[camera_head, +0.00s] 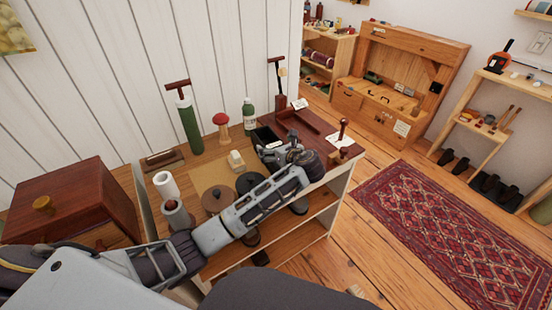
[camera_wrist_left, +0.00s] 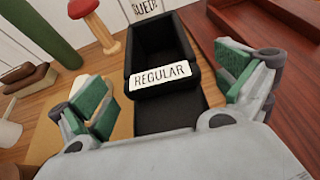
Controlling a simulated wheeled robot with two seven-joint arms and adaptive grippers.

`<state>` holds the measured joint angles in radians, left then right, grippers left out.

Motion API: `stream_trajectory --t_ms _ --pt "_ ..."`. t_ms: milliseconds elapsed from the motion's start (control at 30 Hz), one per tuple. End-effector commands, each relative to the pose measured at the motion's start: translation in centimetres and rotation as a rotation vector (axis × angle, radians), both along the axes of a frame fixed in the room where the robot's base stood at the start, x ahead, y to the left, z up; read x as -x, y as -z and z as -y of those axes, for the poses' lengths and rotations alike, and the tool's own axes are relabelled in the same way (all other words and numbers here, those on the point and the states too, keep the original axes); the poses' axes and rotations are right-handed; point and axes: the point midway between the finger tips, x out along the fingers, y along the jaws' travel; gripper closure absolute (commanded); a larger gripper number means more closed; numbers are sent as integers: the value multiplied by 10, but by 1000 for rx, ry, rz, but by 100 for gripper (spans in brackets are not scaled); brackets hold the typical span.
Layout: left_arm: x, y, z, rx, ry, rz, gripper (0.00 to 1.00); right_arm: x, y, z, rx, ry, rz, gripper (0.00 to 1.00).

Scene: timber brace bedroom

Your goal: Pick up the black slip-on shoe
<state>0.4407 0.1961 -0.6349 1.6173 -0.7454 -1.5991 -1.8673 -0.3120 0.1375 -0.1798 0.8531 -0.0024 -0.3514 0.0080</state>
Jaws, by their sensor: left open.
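Several small black shoe-like shapes stand at the right in the head view. A pair (camera_head: 454,162) is on the floor by the light wood shelf, with more dark ones (camera_head: 494,190) beside it. They are too small to tell which is the slip-on. My left gripper (camera_head: 302,157) is far to their left, over the workbench top. In the left wrist view its green-padded fingers (camera_wrist_left: 168,100) are apart, and nothing is held. Beyond and between them is a black open box (camera_wrist_left: 160,50) with a "REGULAR" label. My right gripper is not in view.
The bench (camera_head: 215,172) carries a green cylinder with a T-handle (camera_head: 189,125), a red-topped wooden piece (camera_head: 222,127), a green bottle (camera_head: 248,113) and a red-brown tray (camera_head: 305,120). A wooden box (camera_head: 70,200) is at left. A red rug (camera_head: 450,230) covers open floor at right.

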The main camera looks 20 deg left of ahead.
Motion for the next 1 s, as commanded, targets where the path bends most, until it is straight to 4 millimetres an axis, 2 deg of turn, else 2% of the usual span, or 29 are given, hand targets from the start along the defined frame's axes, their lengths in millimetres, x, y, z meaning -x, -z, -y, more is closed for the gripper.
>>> stream_trajectory --t_ms 267,900,1000 --pt "0 0 0 0 0 0 0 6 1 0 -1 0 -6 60" --pt "0 0 0 0 0 0 82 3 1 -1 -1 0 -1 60" --pt "0 -1 0 0 0 3 82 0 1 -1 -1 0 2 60"
